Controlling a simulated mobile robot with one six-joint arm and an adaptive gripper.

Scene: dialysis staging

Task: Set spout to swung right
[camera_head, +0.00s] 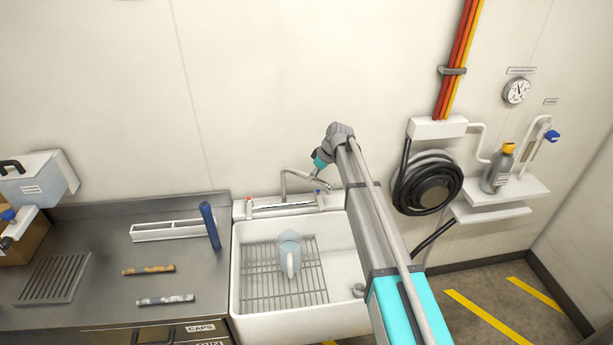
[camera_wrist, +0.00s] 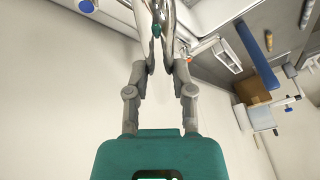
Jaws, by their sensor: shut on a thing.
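The chrome spout (camera_head: 291,171) rises from the tap at the back of the white sink (camera_head: 240,295). In the head view it reaches from its upright toward the right, to my gripper (camera_head: 317,171). In the wrist view the shiny spout (camera_wrist: 166,14) runs up at the top, near the ends of my gripper's fingers (camera_wrist: 164,62). My gripper is shut on the spout; the exact contact is small and partly hidden.
A light blue jug (camera_head: 289,250) stands on the wire rack (camera_head: 256,290) in the sink. A coiled hose (camera_head: 428,184) hangs right of my arm.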

